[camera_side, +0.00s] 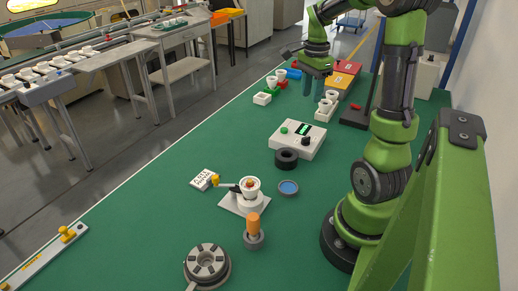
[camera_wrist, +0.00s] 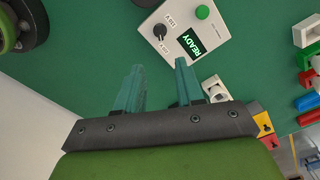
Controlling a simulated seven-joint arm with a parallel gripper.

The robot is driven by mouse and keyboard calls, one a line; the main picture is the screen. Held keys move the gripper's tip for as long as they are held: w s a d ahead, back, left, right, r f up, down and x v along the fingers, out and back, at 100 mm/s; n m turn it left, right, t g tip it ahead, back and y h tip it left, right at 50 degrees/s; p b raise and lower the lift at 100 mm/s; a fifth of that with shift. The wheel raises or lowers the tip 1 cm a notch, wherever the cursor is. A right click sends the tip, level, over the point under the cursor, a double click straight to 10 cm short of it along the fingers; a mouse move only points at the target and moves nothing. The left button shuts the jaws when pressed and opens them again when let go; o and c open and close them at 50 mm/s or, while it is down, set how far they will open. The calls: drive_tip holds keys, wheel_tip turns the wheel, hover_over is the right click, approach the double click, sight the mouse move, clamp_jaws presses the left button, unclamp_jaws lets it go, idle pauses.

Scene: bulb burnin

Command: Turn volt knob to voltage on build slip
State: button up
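A white tester box (camera_side: 290,149) stands in the middle of the green table, with a green button, a small display and a black volt knob (camera_side: 306,141). In the wrist view the box (camera_wrist: 179,52) is at top center. Its display (camera_wrist: 194,42) reads READY, and the knob (camera_wrist: 160,32) sits beside two small labels too small to read surely. A white build slip (camera_side: 205,180) lies nearer the camera; its print is illegible. My gripper (camera_side: 318,84) hangs above the table, behind the box.
White holders (camera_side: 326,106) and colored bins (camera_side: 344,76) stand behind.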

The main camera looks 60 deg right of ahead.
sight(306, 140)
wheel_tip(306, 140, down, 15)
drive_tip(key=shift+r, duration=0.1)
drive_tip(key=shift+c, duration=0.3)
clamp_jaws()
